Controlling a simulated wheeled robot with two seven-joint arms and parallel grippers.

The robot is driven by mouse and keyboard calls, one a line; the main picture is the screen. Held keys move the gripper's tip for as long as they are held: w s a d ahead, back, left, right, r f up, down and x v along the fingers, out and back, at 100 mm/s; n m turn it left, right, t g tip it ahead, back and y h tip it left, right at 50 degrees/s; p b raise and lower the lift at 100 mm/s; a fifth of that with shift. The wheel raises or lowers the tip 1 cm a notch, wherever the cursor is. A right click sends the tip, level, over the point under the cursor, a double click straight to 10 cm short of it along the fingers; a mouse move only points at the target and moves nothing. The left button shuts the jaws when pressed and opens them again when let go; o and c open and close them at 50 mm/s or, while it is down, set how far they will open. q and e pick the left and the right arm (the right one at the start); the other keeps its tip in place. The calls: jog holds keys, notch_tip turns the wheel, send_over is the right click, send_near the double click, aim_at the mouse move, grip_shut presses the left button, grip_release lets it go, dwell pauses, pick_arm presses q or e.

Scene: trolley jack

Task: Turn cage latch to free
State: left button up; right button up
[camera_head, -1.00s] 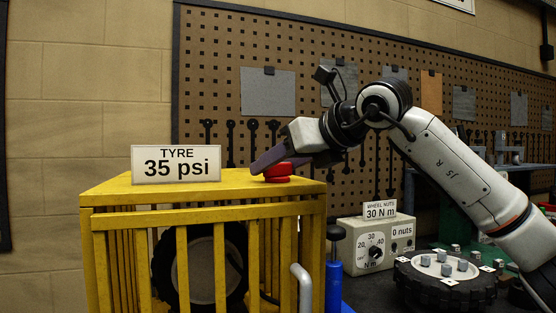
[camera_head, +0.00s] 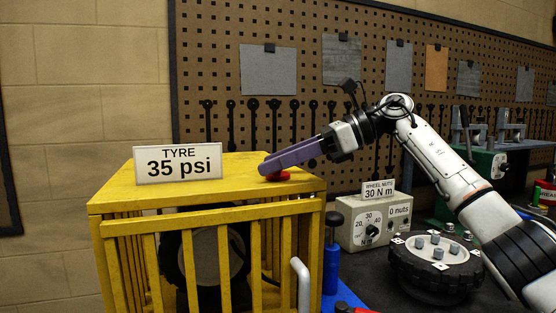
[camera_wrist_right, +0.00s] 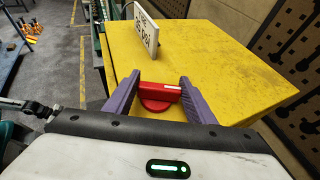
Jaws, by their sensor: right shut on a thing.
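The red cage latch (camera_head: 284,177) sits on the top of the yellow cage (camera_head: 240,168), near its right edge. It has a round base and a raised bar, and it also shows in the right wrist view (camera_wrist_right: 160,92). My right gripper (camera_head: 267,167) reaches in from the right with its purple fingers low over the cage top. It is shut on the latch bar, with one finger at each end of it in the wrist view (camera_wrist_right: 159,84). In the head view the fingers hide most of the latch. My left gripper is not in view.
A sign reading TYRE 35 psi (camera_head: 178,163) stands on the cage top, left of the latch. A tyre (camera_head: 205,262) is behind the cage bars. A torque box (camera_head: 374,222) and a wheel hub with nuts (camera_head: 435,265) lie right of the cage. A pegboard stands behind.

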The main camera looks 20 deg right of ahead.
jog(key=shift+w+d+r+n+g+y, duration=0.15)
jog(key=shift+r+n+g+y, duration=0.15)
jog(key=shift+n+g, duration=0.45)
jog(key=shift+f+n+g, duration=0.1)
jog(key=shift+n+g, duration=0.25)
jog(key=shift+n, duration=0.1)
jog(key=o, duration=1)
jog(key=shift+f, duration=0.1)
jog(key=shift+o, duration=0.2)
